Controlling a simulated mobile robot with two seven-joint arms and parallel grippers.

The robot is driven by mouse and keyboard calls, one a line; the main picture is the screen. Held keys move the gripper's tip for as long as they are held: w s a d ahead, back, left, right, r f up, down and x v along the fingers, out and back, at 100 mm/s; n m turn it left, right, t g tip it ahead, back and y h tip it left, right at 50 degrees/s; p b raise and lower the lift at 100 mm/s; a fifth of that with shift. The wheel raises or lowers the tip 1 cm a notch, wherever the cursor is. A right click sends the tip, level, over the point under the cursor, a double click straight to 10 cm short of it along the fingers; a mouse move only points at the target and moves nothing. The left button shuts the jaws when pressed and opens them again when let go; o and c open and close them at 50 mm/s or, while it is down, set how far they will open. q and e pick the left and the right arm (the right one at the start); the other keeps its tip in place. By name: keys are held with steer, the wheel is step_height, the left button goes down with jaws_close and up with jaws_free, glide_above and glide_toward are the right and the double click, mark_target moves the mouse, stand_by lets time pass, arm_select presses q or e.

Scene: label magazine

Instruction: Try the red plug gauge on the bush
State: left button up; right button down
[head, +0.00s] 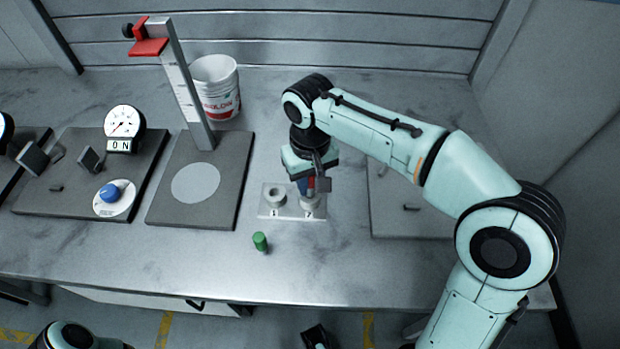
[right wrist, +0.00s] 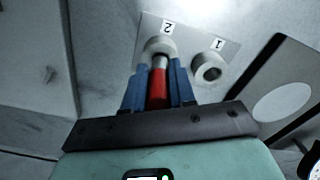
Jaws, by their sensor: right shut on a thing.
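My right gripper (head: 311,187) is shut on the red plug gauge (right wrist: 157,88), held between its blue fingers. The gauge's pale metal end (right wrist: 159,62) points at bush 2 (right wrist: 160,46). In the right wrist view this end overlaps the near rim of the bush; I cannot tell whether it is inside the bore. In the head view the gripper stands over bush 2 (head: 308,204) and partly hides it. Bush 1 (right wrist: 209,68) is beside it with its bore open. A black and teal part at the bottom edge looks like my left gripper (head: 317,337); its fingers are unclear.
A green plug (head: 260,241) stands in front of the label plate (head: 290,214). A height stand (head: 225,207), a white bucket (head: 216,88) and a dial panel (head: 60,203) are to the left. A grey plate (head: 391,224) lies at right under my arm.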

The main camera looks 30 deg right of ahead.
steer(key=shift+f, duration=0.45)
stand_by(1.7)
steer(key=shift+r, duration=0.1)
steer(key=shift+r+p, duration=2.15)
steer(key=shift+r, duration=0.35)
